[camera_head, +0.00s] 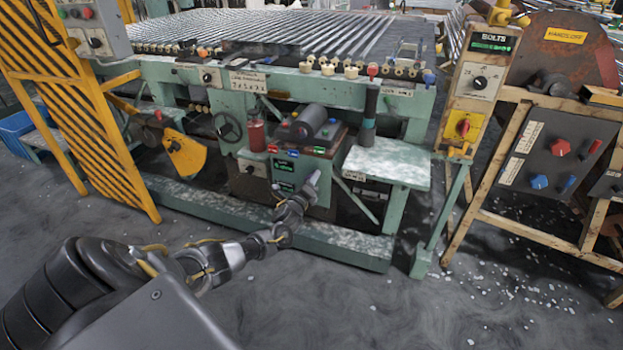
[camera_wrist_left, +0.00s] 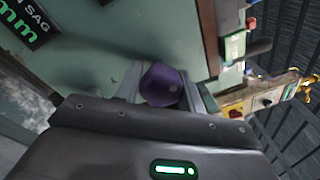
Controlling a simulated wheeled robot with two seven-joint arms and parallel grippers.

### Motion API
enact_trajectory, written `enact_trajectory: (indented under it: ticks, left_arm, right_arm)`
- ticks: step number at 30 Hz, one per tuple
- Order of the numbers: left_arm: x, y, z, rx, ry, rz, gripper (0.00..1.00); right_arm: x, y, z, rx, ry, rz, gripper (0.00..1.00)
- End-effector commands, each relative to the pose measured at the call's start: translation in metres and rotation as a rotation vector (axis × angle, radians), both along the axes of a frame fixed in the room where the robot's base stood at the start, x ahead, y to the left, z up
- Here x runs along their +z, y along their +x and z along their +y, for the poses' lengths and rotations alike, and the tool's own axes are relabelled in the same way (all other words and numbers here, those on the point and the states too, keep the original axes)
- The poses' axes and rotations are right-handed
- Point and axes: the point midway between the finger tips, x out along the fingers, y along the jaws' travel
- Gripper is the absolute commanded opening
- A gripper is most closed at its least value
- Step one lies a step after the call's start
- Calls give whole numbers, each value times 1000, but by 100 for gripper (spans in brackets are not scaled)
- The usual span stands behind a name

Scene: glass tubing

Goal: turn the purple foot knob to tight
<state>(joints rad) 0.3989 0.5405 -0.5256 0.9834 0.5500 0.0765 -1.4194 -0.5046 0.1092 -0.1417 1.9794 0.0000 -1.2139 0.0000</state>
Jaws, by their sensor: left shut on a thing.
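The purple foot knob (camera_wrist_left: 162,85) shows in the left wrist view, on the pale green machine face. My left gripper (camera_wrist_left: 165,95) is shut on it, with one finger on each side. In the head view my left arm reaches in from the lower left, and the left gripper (camera_head: 312,182) is at the front of the green machine's central box. There the purple knob is too small and covered to make out. The knob's markings, if any, are not visible, so its turn position cannot be told. My right gripper is not in view.
A dark display with green letters (camera_wrist_left: 22,22) is beside the knob. Above the gripper is a control box with coloured buttons (camera_head: 300,150). A pale side table (camera_head: 388,162) stands to the right, and a green floor beam (camera_head: 330,243) runs below. Open floor lies in front.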

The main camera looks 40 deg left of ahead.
Motion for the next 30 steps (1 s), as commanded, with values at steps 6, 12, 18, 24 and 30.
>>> enact_trajectory:
  ticks: [6,12,18,24,30]
  left_arm:
    - [2,1,0,-1,102,34,16]
    - [1,1,0,-1,149,50,16]
    - [1,1,-1,-1,166,56,16]
    - [1,1,-1,-2,166,56,16]
    - [0,1,-1,-2,165,56,51]
  right_arm:
    - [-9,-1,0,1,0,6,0]
    - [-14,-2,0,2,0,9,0]
    - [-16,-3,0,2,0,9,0]
    - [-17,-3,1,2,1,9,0]
    - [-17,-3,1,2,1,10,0]
